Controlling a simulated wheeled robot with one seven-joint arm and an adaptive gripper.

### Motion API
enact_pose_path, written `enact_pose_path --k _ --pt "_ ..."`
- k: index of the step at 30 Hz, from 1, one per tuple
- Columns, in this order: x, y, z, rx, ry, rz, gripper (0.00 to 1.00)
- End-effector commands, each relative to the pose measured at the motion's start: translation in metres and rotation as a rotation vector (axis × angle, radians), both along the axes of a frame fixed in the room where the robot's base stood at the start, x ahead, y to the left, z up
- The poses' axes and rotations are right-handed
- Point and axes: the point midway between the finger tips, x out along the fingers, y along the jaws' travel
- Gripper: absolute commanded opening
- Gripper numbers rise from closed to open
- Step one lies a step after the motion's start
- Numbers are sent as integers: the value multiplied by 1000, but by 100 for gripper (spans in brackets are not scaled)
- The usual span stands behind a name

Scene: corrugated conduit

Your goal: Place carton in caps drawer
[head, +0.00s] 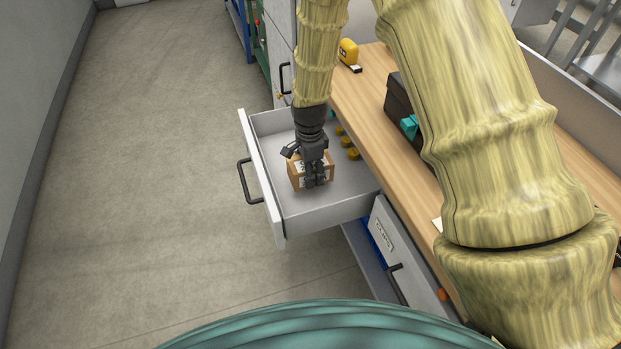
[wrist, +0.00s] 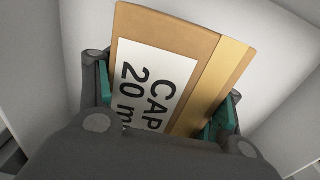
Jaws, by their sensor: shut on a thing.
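A small brown carton (head: 297,182) with a white label is in or just above the open white drawer (head: 345,209). In the wrist view the carton (wrist: 205,75) shows a label reading "CAP" and "20 m", and a tan tape strip. My gripper (head: 314,178) points down into the drawer and is shut on the carton; its green pads touch both sides in the wrist view (wrist: 165,115). Several yellow-brown caps (head: 352,153) lie in the drawer, right of the carton. I cannot tell whether the carton touches the drawer floor.
A wooden workbench (head: 375,95) runs along the right, with a yellow tape measure (head: 348,53) and a dark box (head: 398,98) on it. A closed labelled drawer (head: 398,255) is nearer. The floor (head: 150,180) at left is clear.

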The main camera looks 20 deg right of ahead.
Motion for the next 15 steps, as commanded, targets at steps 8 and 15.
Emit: enact_pose_path --k 8,15 --pt "-1 0 -21 1 1 -1 35" --pt "0 0 -43 1 -1 -1 35"
